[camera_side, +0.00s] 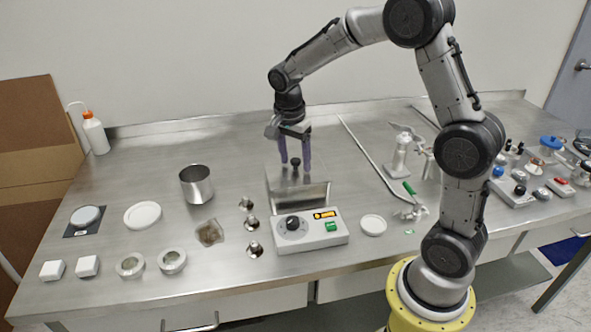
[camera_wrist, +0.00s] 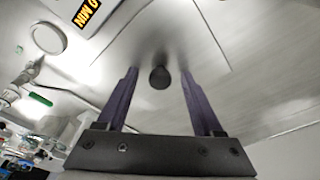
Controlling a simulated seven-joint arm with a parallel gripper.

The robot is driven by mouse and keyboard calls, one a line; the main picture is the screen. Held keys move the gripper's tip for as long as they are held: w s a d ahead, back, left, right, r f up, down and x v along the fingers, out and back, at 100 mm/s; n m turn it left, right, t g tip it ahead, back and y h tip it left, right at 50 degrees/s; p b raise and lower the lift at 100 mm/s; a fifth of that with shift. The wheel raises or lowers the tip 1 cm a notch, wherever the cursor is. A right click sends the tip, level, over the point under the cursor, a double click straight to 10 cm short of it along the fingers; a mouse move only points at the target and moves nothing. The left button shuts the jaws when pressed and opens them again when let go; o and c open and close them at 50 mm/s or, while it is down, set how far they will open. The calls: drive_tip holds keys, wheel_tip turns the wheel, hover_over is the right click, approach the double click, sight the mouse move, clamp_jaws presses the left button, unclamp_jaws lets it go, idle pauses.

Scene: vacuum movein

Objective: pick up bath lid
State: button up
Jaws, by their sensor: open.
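The bath lid (camera_side: 283,174) is a shiny metal cover with a dark round knob (camera_side: 295,161) on top. It sits on the bath unit (camera_side: 310,232), which has a white front with a dial, an orange display and a green switch. The knob also shows in the wrist view (camera_wrist: 160,77), midway across the gap between the fingers. My gripper (camera_side: 295,165) is open with its two purple fingers pointing down, one on each side of the knob in the side view. Whether a finger touches the knob cannot be told.
A steel pot (camera_side: 196,184) and a white ring (camera_side: 142,215) stand to the left. Small metal pieces (camera_side: 250,227) lie close left of the bath. A white round dish (camera_side: 373,225) and a stand with a long rod (camera_side: 366,155) are to the right. The table behind is clear.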

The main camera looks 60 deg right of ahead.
clamp_jaws()
drive_tip(key=shift+r, duration=0.2)
idle(0.3)
